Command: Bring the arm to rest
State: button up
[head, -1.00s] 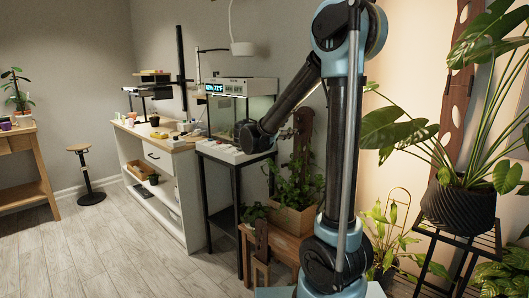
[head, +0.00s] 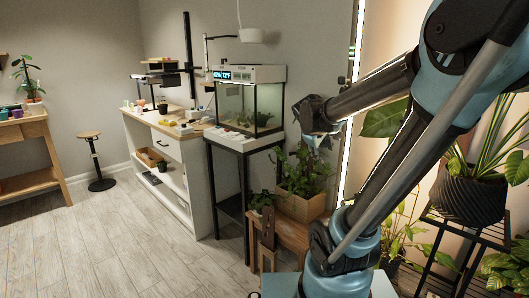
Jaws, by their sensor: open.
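My arm crosses the right half of the head view, bent at a high elbow near the top right corner. Its forearm reaches left from the elbow. My gripper (head: 313,118) is the dark end of the arm, in the air in front of the wall, just right of the glass terrarium and above the leafy plant in the wooden planter. Its fingers are small and dark and hard to make out. No object shows in it.
The terrarium (head: 245,100) stands on a black metal stand (head: 226,190). The wooden planter (head: 298,204) sits below the gripper on a low wooden bench. The floor (head: 130,245) at left is clear.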

jog(key=s+a+f+m+g+y, duration=0.1)
jog(key=s+f, duration=0.3)
jog(key=s, duration=0.4)
jog(key=s+a+f+m+g+y, duration=0.1)
jog(key=s+f+m, duration=0.3)
jog(key=s, duration=0.4)
jog(key=s+a+f+m+g+y, duration=0.1)
jog(key=s+f+m+g+y, duration=0.1)
jog(key=s+f, duration=0.3)
jog(key=s, duration=0.2)
jog(key=shift+s+f+m+g+y, duration=0.3)
jog(key=shift+s+f+m, duration=0.05)
jog(key=shift+s+m, duration=0.05)
jog(key=shift+a, duration=0.1)
jog(key=shift+w+f, duration=0.2)
jog(key=shift+w, duration=0.25)
